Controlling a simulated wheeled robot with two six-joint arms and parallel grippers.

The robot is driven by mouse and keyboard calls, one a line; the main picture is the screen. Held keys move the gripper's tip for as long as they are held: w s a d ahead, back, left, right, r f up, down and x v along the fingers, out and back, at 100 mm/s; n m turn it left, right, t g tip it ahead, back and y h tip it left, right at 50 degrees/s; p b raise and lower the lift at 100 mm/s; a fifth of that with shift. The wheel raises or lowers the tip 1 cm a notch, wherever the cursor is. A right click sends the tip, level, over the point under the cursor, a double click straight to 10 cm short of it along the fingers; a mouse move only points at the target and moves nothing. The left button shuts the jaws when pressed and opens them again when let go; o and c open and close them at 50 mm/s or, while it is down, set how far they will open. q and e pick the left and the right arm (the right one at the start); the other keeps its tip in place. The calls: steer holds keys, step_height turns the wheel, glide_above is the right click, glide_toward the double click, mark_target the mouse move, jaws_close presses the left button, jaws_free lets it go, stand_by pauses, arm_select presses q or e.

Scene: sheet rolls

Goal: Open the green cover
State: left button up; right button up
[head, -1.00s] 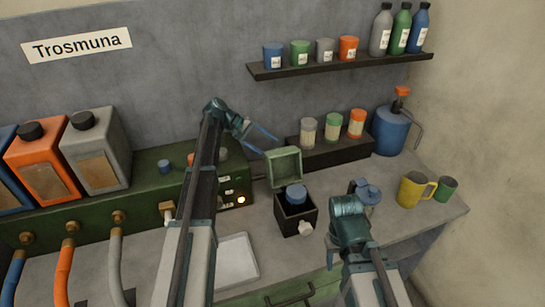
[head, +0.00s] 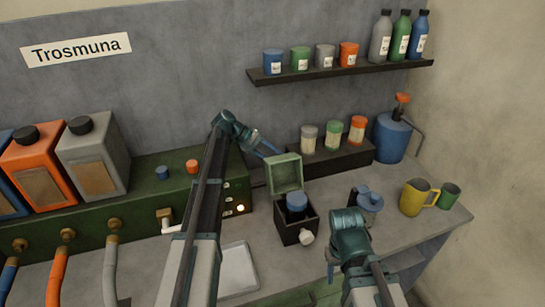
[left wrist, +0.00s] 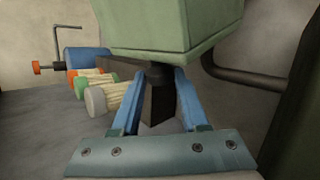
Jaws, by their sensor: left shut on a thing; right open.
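The green cover (head: 285,174) stands raised at the back of a small black box (head: 296,228), its hollow inner side facing me. A blue-topped round part (head: 297,201) shows inside the box. My left gripper (head: 269,149) is at the cover's upper left edge. In the left wrist view its blue fingers (left wrist: 160,100) are closed around a dark knob (left wrist: 159,96) that joins the green cover (left wrist: 170,28). My right gripper (head: 332,270) is open and empty in front of the box, to its right; one finger is mostly hidden.
A blue-lidded jar (head: 369,200) stands right of the box, then a yellow mug (head: 417,197) and a green cup (head: 449,195). Several small jars sit on a dark step (head: 331,163) behind. A white tray (head: 237,270) lies front left.

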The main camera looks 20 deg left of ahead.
arm_select(q)
jaws_close()
stand_by(0.8)
steer(key=r+p, duration=0.1)
steer(key=s+r+p, duration=0.1)
steer(key=d+r+p, duration=0.1)
steer(key=shift+s+d+r+m+t+y+p, duration=0.1)
steer(key=shift+s+m+t+y+p, duration=0.2)
steer(key=shift+s+t+p, duration=0.1)
